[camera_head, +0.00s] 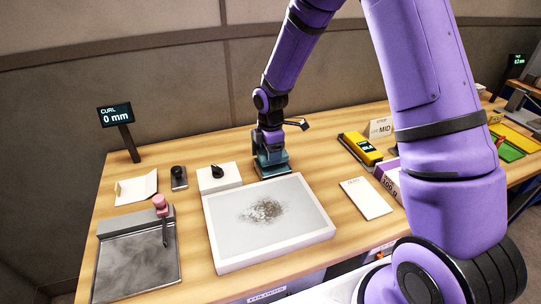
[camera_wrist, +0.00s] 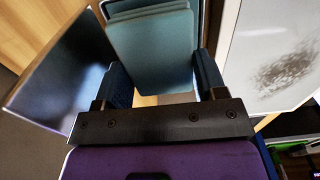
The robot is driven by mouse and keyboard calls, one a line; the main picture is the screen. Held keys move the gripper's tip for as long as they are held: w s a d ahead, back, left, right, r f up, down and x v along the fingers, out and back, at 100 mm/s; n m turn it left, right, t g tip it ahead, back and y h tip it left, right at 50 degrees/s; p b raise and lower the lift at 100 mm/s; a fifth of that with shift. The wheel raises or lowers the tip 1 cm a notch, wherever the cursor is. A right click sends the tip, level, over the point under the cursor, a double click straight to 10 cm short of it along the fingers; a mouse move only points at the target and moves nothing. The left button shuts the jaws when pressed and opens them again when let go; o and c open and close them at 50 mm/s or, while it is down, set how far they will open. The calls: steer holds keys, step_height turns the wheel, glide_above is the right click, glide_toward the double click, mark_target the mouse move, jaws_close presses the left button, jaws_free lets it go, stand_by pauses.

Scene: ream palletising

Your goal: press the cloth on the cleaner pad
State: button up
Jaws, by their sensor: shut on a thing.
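My gripper (camera_head: 270,148) points down at the back of the table, just behind the white board. In the wrist view its two fingers (camera_wrist: 163,82) stand on either side of a folded teal cloth (camera_wrist: 152,48), shut on it. The cloth looks layered. In the head view a teal block (camera_head: 272,168) shows right under the gripper, on or just above the table; I cannot tell cloth from pad there. Whether the cloth touches a pad beneath is hidden.
The white board (camera_head: 222,231) with a grey smudge lies close in front of my gripper. A white block with a black knob (camera_head: 217,172) stands to the left. A yellow device (camera_head: 360,148) and a white card (camera_head: 366,198) lie to the right.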

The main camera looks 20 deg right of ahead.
steer(key=shift+r, duration=2.25)
